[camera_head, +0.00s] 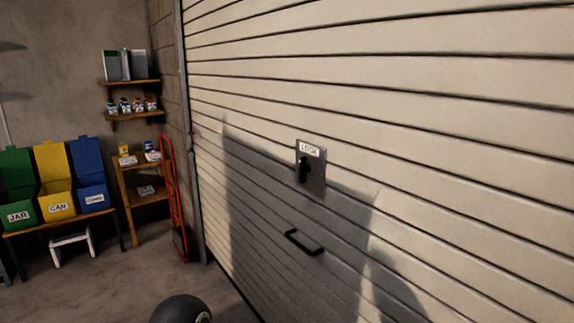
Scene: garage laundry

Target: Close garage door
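The garage door (420,130) is a cream, horizontally slatted shutter that fills the middle and right of the head view. Its visible lower left edge reaches down to the floor; the lower right part is out of frame. A metal lock plate (318,182) labelled "LOCK" sits on it, with a black knob (303,170). A black handle (304,243) is fixed below the plate, and nothing touches it. Neither gripper can be made out. A dark rounded part, probably mine, shows at the bottom edge (180,309).
Green (19,214), yellow (57,206) and blue (93,198) bins stand on a bench at the left, with a white stool (72,241) below. Wooden shelves (146,197) and a red hand truck (172,200) stand beside the door's left edge. The floor (115,285) in front is clear.

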